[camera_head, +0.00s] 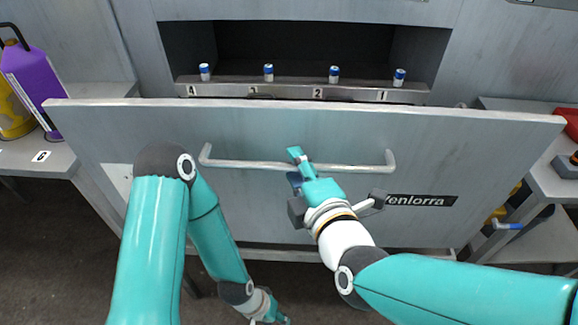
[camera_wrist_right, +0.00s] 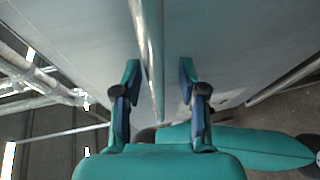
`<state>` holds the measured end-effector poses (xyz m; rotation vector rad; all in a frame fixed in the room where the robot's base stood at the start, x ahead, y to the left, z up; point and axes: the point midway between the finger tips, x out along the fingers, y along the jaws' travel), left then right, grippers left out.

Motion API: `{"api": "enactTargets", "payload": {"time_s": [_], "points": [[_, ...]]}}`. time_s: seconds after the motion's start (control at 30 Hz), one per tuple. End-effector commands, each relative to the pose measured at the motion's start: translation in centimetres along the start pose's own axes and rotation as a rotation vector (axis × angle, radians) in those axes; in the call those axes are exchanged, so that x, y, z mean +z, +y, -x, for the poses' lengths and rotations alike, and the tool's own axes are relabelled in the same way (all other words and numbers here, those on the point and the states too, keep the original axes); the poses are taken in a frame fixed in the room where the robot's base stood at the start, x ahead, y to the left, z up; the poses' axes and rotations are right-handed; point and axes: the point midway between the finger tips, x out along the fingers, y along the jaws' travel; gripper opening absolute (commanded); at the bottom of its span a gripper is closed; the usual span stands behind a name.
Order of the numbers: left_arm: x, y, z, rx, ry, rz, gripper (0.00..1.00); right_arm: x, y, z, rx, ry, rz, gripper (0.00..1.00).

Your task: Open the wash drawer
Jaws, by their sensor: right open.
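The wash drawer's grey front panel (camera_head: 150,130) spans the middle of the head view, with its top edge in front of the cabinet recess. Its long metal handle (camera_head: 350,168) runs across the panel. My right gripper (camera_head: 297,166) is at the middle of the handle. In the right wrist view the handle bar (camera_wrist_right: 152,60) passes between the two open fingers (camera_wrist_right: 160,95), with space visible on both sides. My left gripper (camera_head: 268,310) hangs low at the bottom edge of the head view, away from the handle; its fingers are too unclear to judge.
Several small blue-and-white cylinders (camera_head: 268,72) stand on a numbered rack (camera_head: 290,90) behind the panel. A purple jug (camera_head: 32,78) stands on the left side table (camera_head: 90,90). A right side table (camera_head: 545,180) holds a red item (camera_head: 569,122). Dark floor lies below.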

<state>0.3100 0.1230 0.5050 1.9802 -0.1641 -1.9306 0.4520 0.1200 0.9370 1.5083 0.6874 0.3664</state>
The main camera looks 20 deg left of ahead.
Motion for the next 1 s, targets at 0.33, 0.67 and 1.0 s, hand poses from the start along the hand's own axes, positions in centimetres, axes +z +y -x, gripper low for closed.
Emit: {"api": "enactTargets", "payload": {"time_s": [0.33,0.67,1.0], "points": [[0.0,0.0,0.1,0.0,0.0,0.0,0.4,0.0,0.2,2.1,0.005,0.0,-0.001,0.41],[0.0,0.0,0.1,0.0,0.0,0.0,0.4,-0.2,0.0,6.9,0.002,0.002,0.0,0.41],[0.0,0.0,0.0,0.0,0.0,0.0,0.4,-0.2,-0.2,7.7,0.0,0.002,0.0,0.41]]}}
